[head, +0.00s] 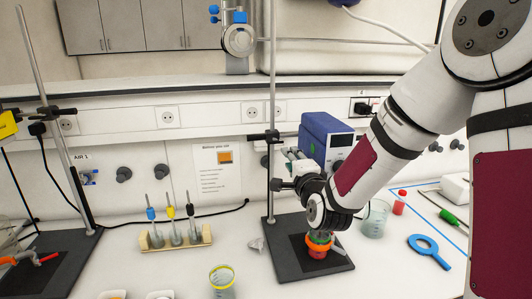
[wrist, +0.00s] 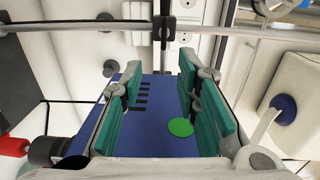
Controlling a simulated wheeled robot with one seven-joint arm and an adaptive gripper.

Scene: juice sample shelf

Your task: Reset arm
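My gripper (wrist: 157,95) shows in the wrist view with its two teal finger pads apart and nothing held between them. A blue box (wrist: 158,125) with a green disc on its face lies beyond the fingers. In the head view my arm reaches in from the right, and its end is near the stand rod, in front of the blue box (head: 326,135). The fingers are small and partly hidden there. A red and orange vessel (head: 318,250) stands on the dark stand base below my wrist, its top partly covered.
The metal stand rod (head: 271,110) rises close to my gripper. A clear beaker (head: 375,220), a red-capped bottle (head: 399,203) and a blue ring-shaped tool (head: 428,250) lie to the right. A wooden rack (head: 175,239) and a yellow-rimmed beaker (head: 222,279) are to the left.

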